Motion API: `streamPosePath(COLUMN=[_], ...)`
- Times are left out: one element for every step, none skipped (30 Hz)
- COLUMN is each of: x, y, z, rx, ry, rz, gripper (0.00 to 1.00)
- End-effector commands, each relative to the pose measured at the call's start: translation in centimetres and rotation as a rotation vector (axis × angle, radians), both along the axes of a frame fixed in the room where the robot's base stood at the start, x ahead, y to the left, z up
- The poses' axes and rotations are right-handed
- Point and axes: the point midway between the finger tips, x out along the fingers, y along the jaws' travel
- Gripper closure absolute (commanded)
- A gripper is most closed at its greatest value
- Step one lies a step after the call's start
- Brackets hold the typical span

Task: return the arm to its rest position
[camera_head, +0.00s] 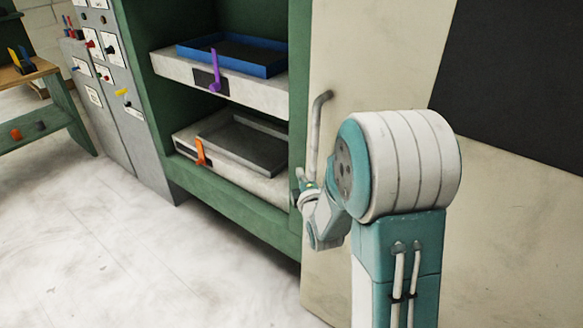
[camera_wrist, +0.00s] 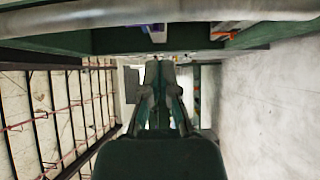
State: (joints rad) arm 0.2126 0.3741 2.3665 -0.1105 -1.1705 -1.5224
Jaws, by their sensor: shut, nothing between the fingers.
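My arm (camera_head: 405,165), white and teal, stands at the right of the head view, bent at a large rounded joint. Its wrist end (camera_head: 325,212) is beside the edge of a pale door, just below a grey bar handle. The fingers are hard to make out there. In the wrist view my gripper (camera_wrist: 159,75) points away from the camera, its dark fingers together and nothing between them. A thick grey bar (camera_wrist: 160,15) crosses the top of that view, close to the camera. I cannot tell whether the arm touches the bar or the door.
The pale door (camera_head: 380,60) with its handle (camera_head: 317,130) stands beside a green press (camera_head: 240,215). The press holds a blue tray (camera_head: 270,70) above a grey tray (camera_head: 270,160), with purple (camera_head: 214,75) and orange (camera_head: 201,152) levers. Open floor (camera_head: 120,260) lies left.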

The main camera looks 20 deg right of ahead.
Motion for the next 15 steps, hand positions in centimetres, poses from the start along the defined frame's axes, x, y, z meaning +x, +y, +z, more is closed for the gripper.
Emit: streamPosePath(x=[-1.0, -1.5, -2.2, -2.7, -3.0, -3.5, -3.8, -4.0, -4.3, -4.4, -4.5, -4.5, -4.5, -4.5, -4.5], y=[0.2, 0.4, 0.7, 0.9, 1.1, 1.2, 1.4, 1.5, 1.6, 1.7, 1.7, 1.6, 1.5, 1.4, 1.3], z=[0.0, 0.0, 0.1, 0.1, 0.1, 0.0, 0.1, 0.1, 0.1, 0.1, 0.1, 0.1, 0.1, 0.1, 0.1], rx=[-0.001, -0.002, -0.004, -0.006, -0.007, -0.008, -0.010, -0.011, -0.012, -0.012, -0.012, -0.011, -0.010, -0.009, -0.005], ry=[0.001, 0.001, 0.000, 0.001, 0.001, 0.002, 0.001, 0.000, 0.000, 0.000, 0.000, 0.000, 0.000, 0.000, 0.002], rz=[-0.001, 0.000, 0.000, 0.001, 0.002, 0.002, 0.002, 0.002, 0.002, 0.002, 0.002, 0.002, 0.002, 0.002, 0.002], gripper=[1.00, 1.00, 1.00, 1.00, 1.00, 1.00, 1.00, 1.00, 1.00, 1.00, 1.00, 1.00, 1.00, 1.00, 1.00])
